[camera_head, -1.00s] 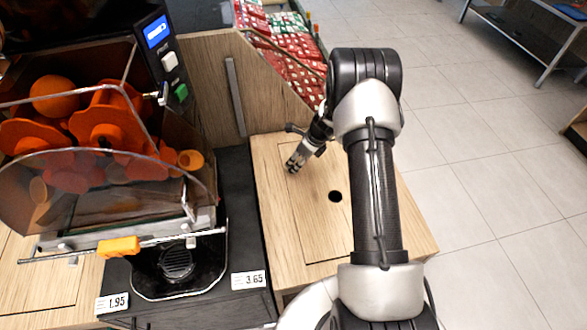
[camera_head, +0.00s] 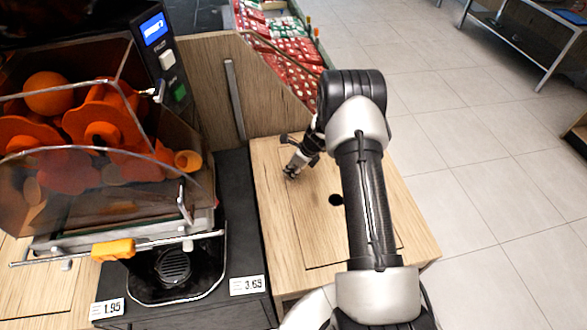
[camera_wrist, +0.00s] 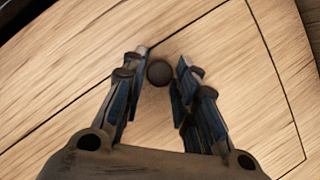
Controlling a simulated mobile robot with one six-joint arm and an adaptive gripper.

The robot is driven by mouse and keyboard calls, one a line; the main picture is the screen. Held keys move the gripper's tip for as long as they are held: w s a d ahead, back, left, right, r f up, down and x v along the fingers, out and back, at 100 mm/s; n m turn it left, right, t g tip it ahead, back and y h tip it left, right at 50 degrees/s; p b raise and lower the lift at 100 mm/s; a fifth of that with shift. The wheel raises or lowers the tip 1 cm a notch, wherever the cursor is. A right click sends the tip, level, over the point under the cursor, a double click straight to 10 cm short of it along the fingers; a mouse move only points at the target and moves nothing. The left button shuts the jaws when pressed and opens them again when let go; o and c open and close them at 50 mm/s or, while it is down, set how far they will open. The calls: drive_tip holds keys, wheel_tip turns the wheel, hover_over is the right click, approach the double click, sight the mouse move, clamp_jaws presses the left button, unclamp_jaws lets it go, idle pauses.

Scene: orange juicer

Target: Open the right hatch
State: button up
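The right hatch (camera_head: 318,238) is a light wooden panel set flush in the right counter top, marked by thin seams. It lies flat and closed. A dark round hole (camera_head: 335,200) sits in it. The hatch surface (camera_wrist: 243,92) fills much of the wrist view, with the dark round hole (camera_wrist: 159,73) between the fingers. My gripper (camera_head: 290,174) points down over the hatch, left of and behind the hole in the head view. In the wrist view my gripper (camera_wrist: 163,57) is open, fingers apart with nothing held. Contact with the wood cannot be told.
The orange juicer (camera_head: 100,170) stands at the left with an orange handle (camera_head: 113,249) and clear cover. A wooden side panel (camera_head: 205,90) rises behind the counter. Red and green packets (camera_head: 283,55) lie behind it. The tiled floor (camera_head: 470,170) at right is open.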

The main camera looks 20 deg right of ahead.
clamp_jaws()
idle(0.3)
